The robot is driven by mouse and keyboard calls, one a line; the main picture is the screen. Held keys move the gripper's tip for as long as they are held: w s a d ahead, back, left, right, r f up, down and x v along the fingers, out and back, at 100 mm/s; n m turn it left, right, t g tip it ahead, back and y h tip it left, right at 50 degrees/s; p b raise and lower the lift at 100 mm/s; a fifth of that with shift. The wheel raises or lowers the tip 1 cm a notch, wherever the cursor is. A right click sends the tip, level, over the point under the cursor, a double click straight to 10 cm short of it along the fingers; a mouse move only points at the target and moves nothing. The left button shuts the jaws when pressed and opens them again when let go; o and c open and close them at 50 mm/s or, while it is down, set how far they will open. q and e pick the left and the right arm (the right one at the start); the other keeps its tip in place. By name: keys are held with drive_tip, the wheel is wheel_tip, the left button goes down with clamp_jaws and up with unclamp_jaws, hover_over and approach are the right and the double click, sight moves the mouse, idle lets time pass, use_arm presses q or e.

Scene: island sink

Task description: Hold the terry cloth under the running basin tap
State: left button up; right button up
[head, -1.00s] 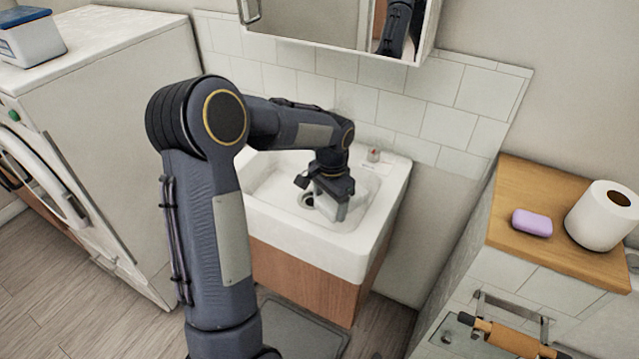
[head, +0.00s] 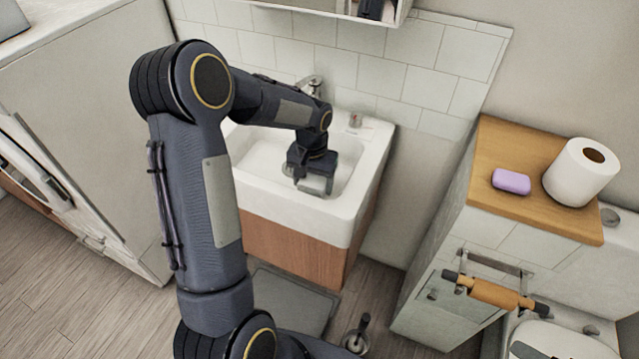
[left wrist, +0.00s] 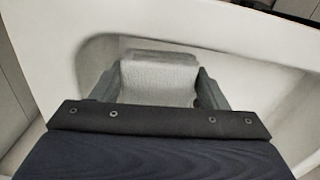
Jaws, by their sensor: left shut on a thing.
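My left gripper (head: 312,180) reaches down into the white basin (head: 345,228). It is shut on the pale grey terry cloth (head: 314,187), which shows just below the fingers. In the left wrist view the cloth (left wrist: 158,82) sits between the two dark fingers, with the white basin wall around it. The chrome tap (head: 311,84) stands at the back of the basin, partly hidden behind my left forearm. I cannot tell whether water is running from it. The drain is hidden. My right gripper is not in view.
A wooden-topped cabinet at the right holds a purple soap (head: 511,181) and a paper roll (head: 580,172). A washing machine (head: 85,120) stands at the left. A mirror cabinet (head: 390,10) hangs above the basin. A grey mat (head: 290,300) lies on the floor.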

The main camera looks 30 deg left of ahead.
use_arm(q)
drive_tip(key=shift+w+a+f+p, duration=0.1)
drive_tip(key=shift+w+a+f, duration=0.3)
drive_tip(key=shift+a, duration=1.35)
drive_tip(key=shift+w+a+f+p, duration=0.1)
drive_tip(key=shift+w+a+f, duration=0.25)
drive_tip(key=shift+a, duration=1.35)
drive_tip(key=shift+w+a+f+p, duration=0.1)
drive_tip(key=shift+w+a+f, duration=0.25)
drive_tip(key=shift+a, duration=1.4)
